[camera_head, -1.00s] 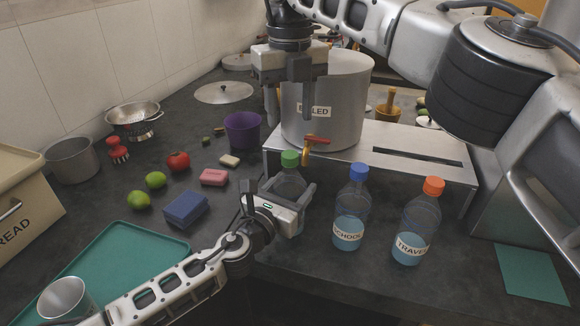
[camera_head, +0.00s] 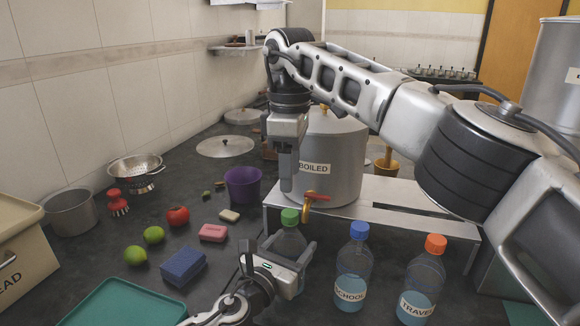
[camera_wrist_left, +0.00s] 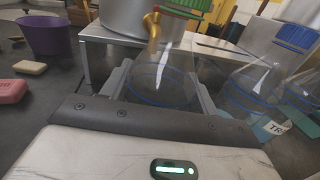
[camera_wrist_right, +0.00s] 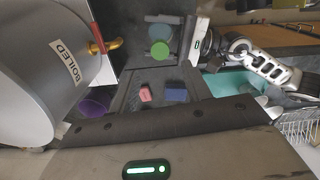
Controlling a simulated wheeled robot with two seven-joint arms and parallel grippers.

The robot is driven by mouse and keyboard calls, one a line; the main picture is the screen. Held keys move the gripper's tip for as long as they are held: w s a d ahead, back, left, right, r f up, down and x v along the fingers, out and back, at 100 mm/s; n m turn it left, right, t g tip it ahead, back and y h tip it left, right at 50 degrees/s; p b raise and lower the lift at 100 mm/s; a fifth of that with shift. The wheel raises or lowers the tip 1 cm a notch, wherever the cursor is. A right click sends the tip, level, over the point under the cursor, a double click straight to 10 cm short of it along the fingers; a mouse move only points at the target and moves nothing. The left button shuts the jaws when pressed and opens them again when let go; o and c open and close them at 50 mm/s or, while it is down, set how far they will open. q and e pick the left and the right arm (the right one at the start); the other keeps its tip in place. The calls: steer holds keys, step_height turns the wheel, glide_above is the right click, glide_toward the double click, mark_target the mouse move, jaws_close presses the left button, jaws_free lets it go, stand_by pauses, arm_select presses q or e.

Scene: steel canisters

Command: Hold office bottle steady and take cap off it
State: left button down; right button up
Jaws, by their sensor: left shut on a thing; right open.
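A clear bottle with a green cap (camera_head: 289,216) stands upright between the fingers of my left gripper (camera_head: 288,248), which is shut on its body. Its label is hidden; the other two bottles read SCHOOL and TRAVEL. In the left wrist view the clear body (camera_wrist_left: 160,85) is between the fingers, with the green cap (camera_wrist_left: 188,5) cut by the top edge. My right gripper (camera_head: 287,180) is open and empty, pointing down just above the cap, apart from it. The green cap (camera_wrist_right: 159,50) also shows in the right wrist view.
The SCHOOL bottle (camera_head: 353,275) with a blue cap and the TRAVEL bottle (camera_head: 423,285) with an orange cap stand to the right. Behind are a steel bench (camera_head: 400,208) and the BOILED canister (camera_head: 338,150), whose tap (camera_head: 313,199) juts out close to the green cap.

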mark_target(290, 213)
steer(key=shift+f+m, duration=0.15)
steer(key=shift+m, duration=0.55)
steer(key=shift+f, duration=3.9)
steer(key=c, duration=1)
steer(key=shift+c, duration=0.2)
